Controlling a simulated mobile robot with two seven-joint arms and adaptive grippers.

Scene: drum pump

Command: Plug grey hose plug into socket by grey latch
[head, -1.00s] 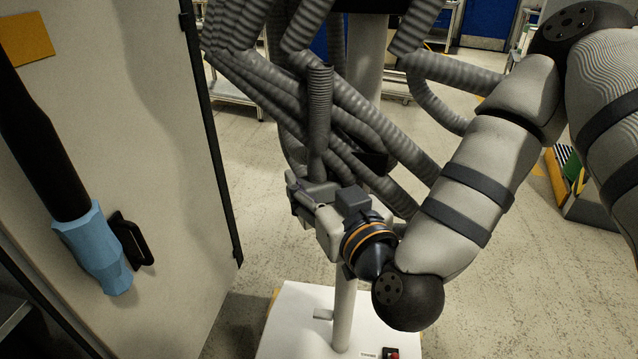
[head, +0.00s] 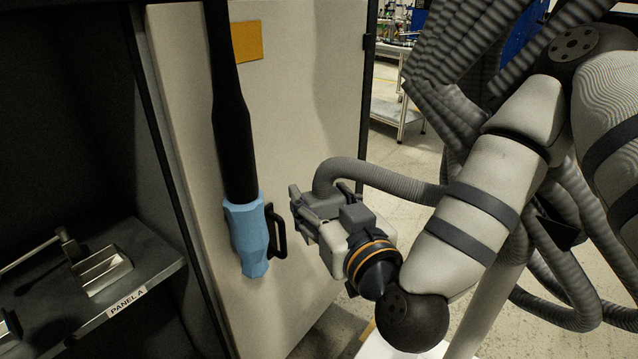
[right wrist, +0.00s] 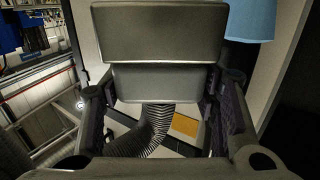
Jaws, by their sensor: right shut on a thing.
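My right gripper (head: 324,212) is shut on the grey hose plug (right wrist: 158,88), a blocky grey piece that fills the space between the two fingers in the right wrist view. The ribbed grey hose (head: 385,180) runs from the plug to the right; it also shows below the plug in the right wrist view (right wrist: 150,135). A metal socket block (head: 102,270) stands on the shelf labelled PANEL A at the lower left. A grey lever-like latch (head: 68,243) is beside it. The held plug is well to the right of the socket, apart from it. My left gripper is not in view.
A pale cabinet door (head: 310,110) with a black handle (head: 275,232) stands open between the shelf (head: 150,258) and my right gripper. A black tube with a blue end (head: 246,235) is in front of the door. Grey hoses (head: 570,250) crowd the right.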

